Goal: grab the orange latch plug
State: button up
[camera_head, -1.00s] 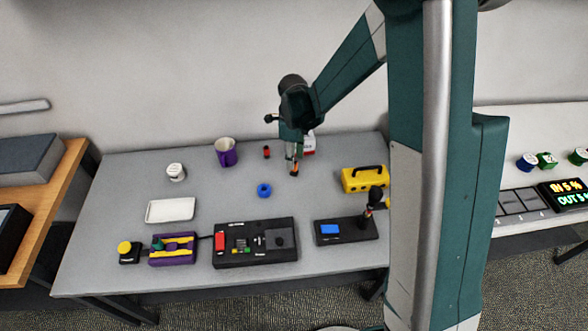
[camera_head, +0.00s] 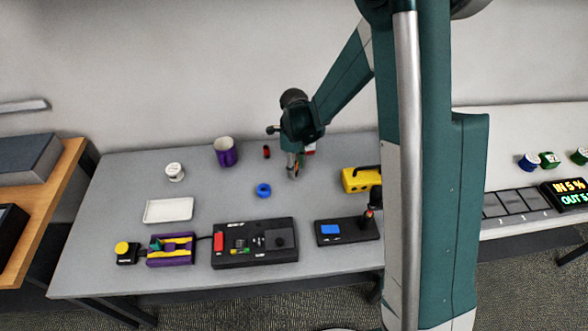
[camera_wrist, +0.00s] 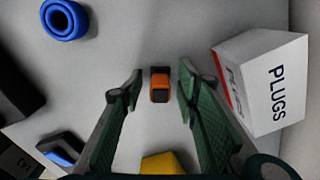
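The orange latch plug (camera_wrist: 160,88) shows in the wrist view as a small orange and black block on the grey table, between the two fingers. My gripper (camera_wrist: 158,90) is open, with one finger on each side of the plug and a visible gap on both sides. In the head view my gripper (camera_head: 293,174) points down over the back right part of the table (camera_head: 215,195). The plug is hidden or too small to make out there.
A white PLUGS box (camera_wrist: 262,85) stands close to the right finger. A blue ring (camera_wrist: 64,19) lies at upper left. A yellow toolbox (camera_head: 358,180) stands right of my gripper. A purple mug (camera_head: 226,152) and a small red item (camera_head: 266,152) stand to its left.

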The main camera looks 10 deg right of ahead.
jog(key=shift+c, duration=0.6)
jog(key=c, duration=0.9)
jog(key=shift+r, duration=0.1)
jog(key=shift+r+p, duration=1.1)
jog(key=shift+r, duration=3.8)
